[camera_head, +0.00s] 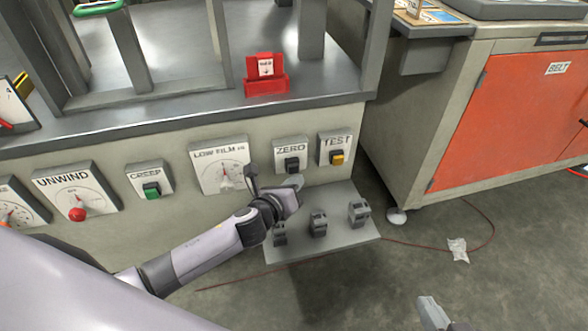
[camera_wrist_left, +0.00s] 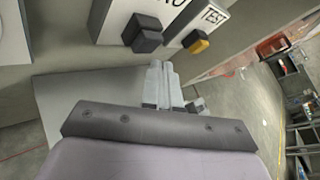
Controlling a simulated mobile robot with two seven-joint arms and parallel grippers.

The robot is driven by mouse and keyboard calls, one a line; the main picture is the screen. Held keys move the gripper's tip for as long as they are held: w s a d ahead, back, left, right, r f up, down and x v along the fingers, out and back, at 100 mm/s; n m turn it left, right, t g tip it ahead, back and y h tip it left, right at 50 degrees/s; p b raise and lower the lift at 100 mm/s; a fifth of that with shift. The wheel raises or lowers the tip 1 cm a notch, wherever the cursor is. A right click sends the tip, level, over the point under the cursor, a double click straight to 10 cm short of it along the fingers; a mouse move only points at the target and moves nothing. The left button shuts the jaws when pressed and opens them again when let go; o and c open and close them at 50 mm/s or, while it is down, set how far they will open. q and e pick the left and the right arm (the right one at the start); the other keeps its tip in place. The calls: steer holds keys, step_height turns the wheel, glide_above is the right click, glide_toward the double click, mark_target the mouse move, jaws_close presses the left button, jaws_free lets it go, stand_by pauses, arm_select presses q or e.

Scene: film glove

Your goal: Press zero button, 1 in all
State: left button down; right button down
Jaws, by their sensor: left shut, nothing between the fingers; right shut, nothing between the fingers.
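The ZERO panel (camera_head: 291,149) is a pale plate on the machine's front with a dark, blocky button (camera_head: 292,164). The same dark button also shows in the left wrist view (camera_wrist_left: 143,33). My left gripper (camera_head: 295,181) is shut and empty, just below the ZERO button in the head view. In the left wrist view its closed fingers (camera_wrist_left: 157,72) lie below the button, with a visible gap in the picture. My right gripper (camera_head: 433,313) is shut and empty at the bottom edge of the head view, away from the panels.
The TEST panel (camera_head: 337,146) with a yellow button (camera_head: 337,159) is right of ZERO. The LOW FILM dial (camera_head: 221,168) is to its left. A grey shelf (camera_head: 345,228) with several dark blocks sits below. An orange-fronted cabinet (camera_head: 510,110) stands at right.

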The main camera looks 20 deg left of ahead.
arm_select(q)
steer(key=s+d, duration=0.1)
steer(key=s, duration=0.1)
steer(key=s+d+p, duration=0.1)
steer(key=s+d, duration=0.1)
stand_by(0.4)
steer(key=shift+s+a, duration=0.1)
stand_by(0.6)
